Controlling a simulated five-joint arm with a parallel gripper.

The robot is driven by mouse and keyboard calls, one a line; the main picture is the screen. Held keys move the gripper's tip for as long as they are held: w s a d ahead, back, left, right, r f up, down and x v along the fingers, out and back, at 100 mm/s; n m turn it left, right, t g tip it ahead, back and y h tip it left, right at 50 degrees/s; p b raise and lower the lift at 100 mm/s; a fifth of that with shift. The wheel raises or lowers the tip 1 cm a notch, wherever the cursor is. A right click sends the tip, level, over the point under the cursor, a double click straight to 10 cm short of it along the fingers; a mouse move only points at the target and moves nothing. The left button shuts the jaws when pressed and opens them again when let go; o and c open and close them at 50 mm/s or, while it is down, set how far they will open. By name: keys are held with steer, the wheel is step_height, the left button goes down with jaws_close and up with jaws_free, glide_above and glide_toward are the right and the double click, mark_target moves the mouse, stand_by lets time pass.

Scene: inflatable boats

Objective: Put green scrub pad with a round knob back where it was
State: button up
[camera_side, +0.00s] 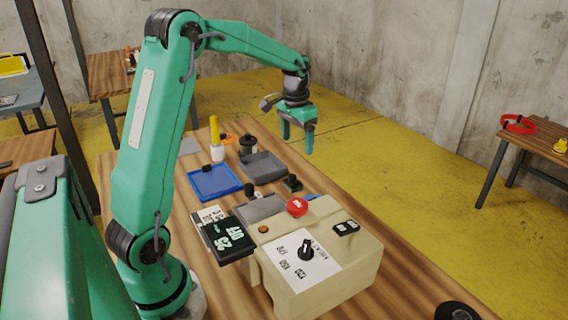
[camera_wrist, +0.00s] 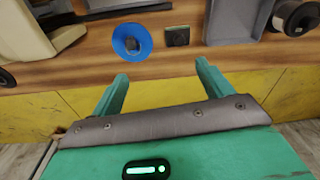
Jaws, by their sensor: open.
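The green scrub pad with a round knob (camera_side: 292,183) appears as a small dark green square block with a dark knob on top. It sits on the wooden table, right of the dark grey tray (camera_side: 262,167). In the wrist view the pad (camera_wrist: 177,36) lies flat beside a blue round piece (camera_wrist: 131,42). My gripper (camera_side: 297,138) is open and empty, raised in the air toward the table's far right edge. In the wrist view its two fingers (camera_wrist: 162,78) are spread apart, with the pad beyond their tips.
A beige machine (camera_side: 340,273) with a red button and dial fills the table's near end. A blue tray (camera_side: 214,190), another grey tray (camera_side: 262,210), a yellow-handled tool (camera_side: 215,132) and a dark round piece (camera_side: 248,146) crowd the far side.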

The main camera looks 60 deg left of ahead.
steer(key=s+d+r+t, duration=0.1)
steer(key=s+d+r, duration=0.4)
steer(key=d+r, duration=0.15)
steer(key=s+d+t, duration=0.2)
steer(key=s+d, duration=0.4)
steer(key=s, duration=0.2)
steer(key=s+d+m+t, duration=0.1)
steer(key=s+d, duration=0.5)
steer(key=s, duration=0.3)
steer(key=shift+r+t, duration=0.3)
steer(key=shift+t, duration=0.1)
